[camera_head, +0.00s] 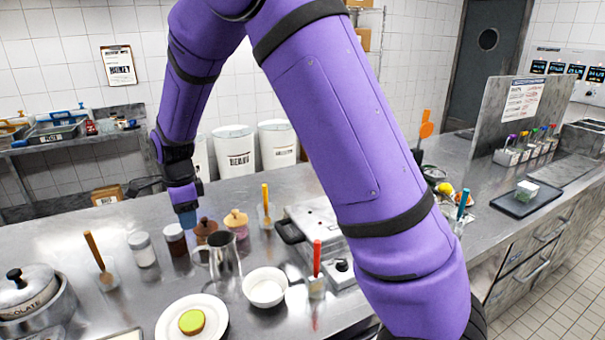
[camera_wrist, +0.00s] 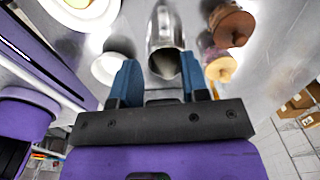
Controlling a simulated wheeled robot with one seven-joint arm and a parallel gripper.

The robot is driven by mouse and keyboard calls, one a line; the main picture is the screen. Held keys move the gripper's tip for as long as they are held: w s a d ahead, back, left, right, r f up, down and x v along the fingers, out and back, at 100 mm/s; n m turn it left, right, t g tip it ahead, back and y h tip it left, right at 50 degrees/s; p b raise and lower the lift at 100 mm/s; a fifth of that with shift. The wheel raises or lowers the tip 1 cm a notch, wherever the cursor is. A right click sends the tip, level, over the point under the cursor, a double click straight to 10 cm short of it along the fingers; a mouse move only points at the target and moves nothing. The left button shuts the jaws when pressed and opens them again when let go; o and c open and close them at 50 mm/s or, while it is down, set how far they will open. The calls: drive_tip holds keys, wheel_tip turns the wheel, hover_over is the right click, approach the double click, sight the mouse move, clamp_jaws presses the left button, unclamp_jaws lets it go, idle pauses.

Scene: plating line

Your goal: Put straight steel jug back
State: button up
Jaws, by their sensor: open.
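The straight steel jug (camera_head: 225,256) stands upright on the steel counter, between the lidded pots and a white bowl. In the wrist view the jug (camera_wrist: 162,28) shows with its open mouth towards the camera, in line with the gap between my fingers. My gripper (camera_head: 187,217) is left of and behind the jug in the head view, above the jars. In the wrist view my gripper (camera_wrist: 160,78) has its blue fingers apart with nothing held between them. Whether the fingertips reach past the jug's rim is hard to tell.
Close to the jug are a brown lidded pot (camera_head: 205,231), a dark jar (camera_head: 175,240), a tan lidded pot (camera_head: 236,222) and the white bowl (camera_head: 266,287). A plate (camera_head: 166,327) with a green-topped item lies in front. A red-handled tool (camera_head: 316,258) stands to the right.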

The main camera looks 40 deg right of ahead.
drive_tip(key=s+d+r+n+t+y, duration=0.1)
drive_tip(key=s+d+r+n, duration=0.35)
drive_tip(key=s+r, duration=0.3)
drive_tip(key=s+d+r+n+t, duration=0.1)
drive_tip(key=s+d+r+n, duration=0.4)
drive_tip(key=r, duration=0.4)
drive_tip(key=s+d+r+n+t, duration=0.1)
drive_tip(key=s+n, duration=0.4)
drive_tip(key=s, duration=0.5)
drive_tip(key=s+d+r+n+t+h, duration=0.1)
drive_tip(key=s+n, duration=0.4)
drive_tip(key=s, duration=0.5)
wheel_tip(320, 180, up, 2)
drive_tip(key=shift+s+d+r+t, duration=0.15)
drive_tip(key=shift+d+t, duration=0.35)
drive_tip(key=shift+d, duration=0.6)
